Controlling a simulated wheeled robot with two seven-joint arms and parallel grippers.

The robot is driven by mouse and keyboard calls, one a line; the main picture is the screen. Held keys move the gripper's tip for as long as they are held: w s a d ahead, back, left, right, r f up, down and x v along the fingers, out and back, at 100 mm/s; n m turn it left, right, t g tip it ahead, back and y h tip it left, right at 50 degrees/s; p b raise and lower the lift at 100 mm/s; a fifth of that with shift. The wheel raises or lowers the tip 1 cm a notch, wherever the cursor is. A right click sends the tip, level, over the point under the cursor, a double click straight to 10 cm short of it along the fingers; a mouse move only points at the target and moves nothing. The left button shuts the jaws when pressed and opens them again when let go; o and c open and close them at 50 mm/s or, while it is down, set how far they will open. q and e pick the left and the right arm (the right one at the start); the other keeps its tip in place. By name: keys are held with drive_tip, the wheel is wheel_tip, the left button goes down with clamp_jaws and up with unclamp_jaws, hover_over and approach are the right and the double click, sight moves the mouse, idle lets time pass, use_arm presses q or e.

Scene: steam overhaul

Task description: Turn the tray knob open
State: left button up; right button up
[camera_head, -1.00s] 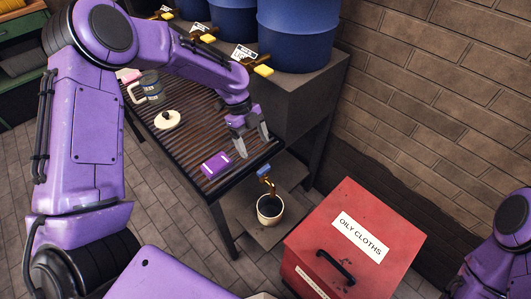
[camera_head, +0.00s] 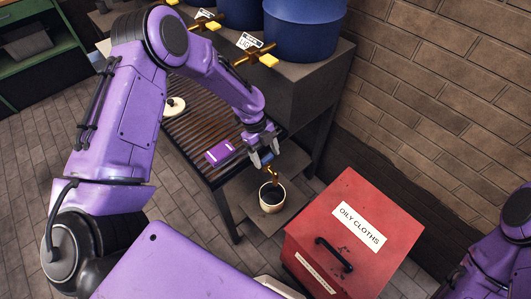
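The tray is a slatted rack (camera_head: 197,120) on a dark-legged stand, with a brass drain tap (camera_head: 273,176) at its near right end. The tap hangs over a cream cup (camera_head: 272,197) with dark contents. My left gripper (camera_head: 265,159) points down at the tap, its two grey fingers apart. The blue tap knob is mostly hidden between or behind the fingers; I cannot tell whether they touch it. My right arm shows only partly at the lower right edge, with its gripper out of view.
Blue drums (camera_head: 304,30) with brass, yellow-handled taps (camera_head: 268,61) stand behind. A red bin (camera_head: 368,220) marked OILY CLOTHS stands at the right. A brick wall closes the right side.

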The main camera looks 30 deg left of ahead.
use_arm(q)
drive_tip(key=c, duration=0.7)
drive_tip(key=shift+c, duration=0.2)
drive_tip(key=shift+n, duration=0.3)
drive_tip(key=n+t, duration=0.1)
drive_tip(key=n, duration=0.2)
drive_tip(key=n+t+p, duration=0.1)
drive_tip(key=n+t, duration=0.1)
drive_tip(key=n, duration=0.3)
drive_tip(key=shift+s, duration=0.2)
drive_tip(key=n, duration=0.2)
drive_tip(key=n+t+y+p, duration=0.1)
drive_tip(key=n, duration=0.1)
drive_tip(key=shift+s+d+t, duration=0.1)
drive_tip(key=shift+t, duration=0.2)
drive_tip(key=shift+n+t+y+p, duration=0.5)
drive_tip(key=shift+n+y, duration=0.2)
drive_tip(key=shift+n, duration=1.4)
